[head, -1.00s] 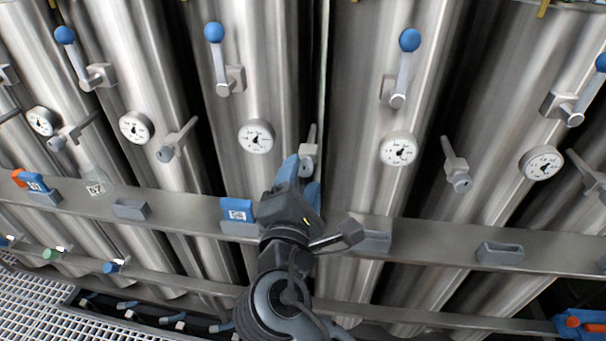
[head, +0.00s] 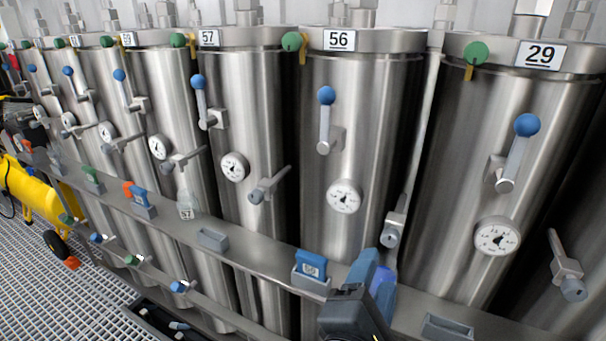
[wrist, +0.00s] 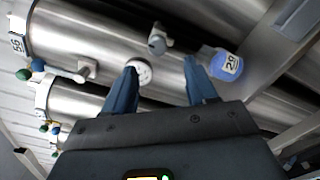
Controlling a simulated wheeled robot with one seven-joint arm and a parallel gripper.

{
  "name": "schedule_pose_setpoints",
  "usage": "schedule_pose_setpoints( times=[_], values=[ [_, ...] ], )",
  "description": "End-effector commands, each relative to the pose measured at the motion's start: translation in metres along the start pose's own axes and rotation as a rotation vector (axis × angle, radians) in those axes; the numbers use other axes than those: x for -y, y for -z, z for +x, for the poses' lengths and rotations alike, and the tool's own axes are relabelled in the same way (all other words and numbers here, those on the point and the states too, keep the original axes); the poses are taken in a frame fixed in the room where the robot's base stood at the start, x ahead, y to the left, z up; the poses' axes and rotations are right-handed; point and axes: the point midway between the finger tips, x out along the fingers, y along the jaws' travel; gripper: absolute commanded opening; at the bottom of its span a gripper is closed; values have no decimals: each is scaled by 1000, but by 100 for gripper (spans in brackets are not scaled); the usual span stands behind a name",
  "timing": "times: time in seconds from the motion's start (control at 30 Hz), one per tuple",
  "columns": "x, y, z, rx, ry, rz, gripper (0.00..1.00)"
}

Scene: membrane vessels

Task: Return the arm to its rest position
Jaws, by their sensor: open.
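My gripper (head: 376,268) shows at the lower middle of the head view, in front of the ledge and the lower part of vessel 56 (head: 350,110). Its two blue fingers are spread apart in the wrist view (wrist: 160,68), with nothing held between them. A round blue object labelled 29 (wrist: 227,66) lies just beyond the right finger in the wrist view. I cannot tell whether it touches the finger. A gauge (wrist: 142,72) and a valve (wrist: 160,40) on a steel vessel show between and above the fingers. The rest of my arm is mostly out of view.
Steel vessels with blue-knobbed levers and gauges stand in a row, including vessel 29 (head: 500,150). Floor grating (head: 75,285) and a yellow object (head: 35,190) are at left.

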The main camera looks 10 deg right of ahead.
Motion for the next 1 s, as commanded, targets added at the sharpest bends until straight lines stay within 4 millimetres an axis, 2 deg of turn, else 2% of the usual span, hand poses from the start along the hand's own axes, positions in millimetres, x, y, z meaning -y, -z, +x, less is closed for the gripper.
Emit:
schedule_pose_setpoints(
  times=[0.17, 0.27, 0.4, 0.53, 0.67, 0.8, 1.0],
  values=[
    [44, 10, -12, -133, 45, 86, 57],
    [83, 16, -29, -255, 99, 198, 57],
    [129, 15, -61, -406, 191, 401, 57],
    [160, 6, -95, -511, 287, 615, 57],
    [181, -13, -130, -579, 384, 850, 57],
    [192, -43, -164, -611, 481, 1118, 57],
    [190, -99, -203, -590, 583, 1519, 57]
  ],
)
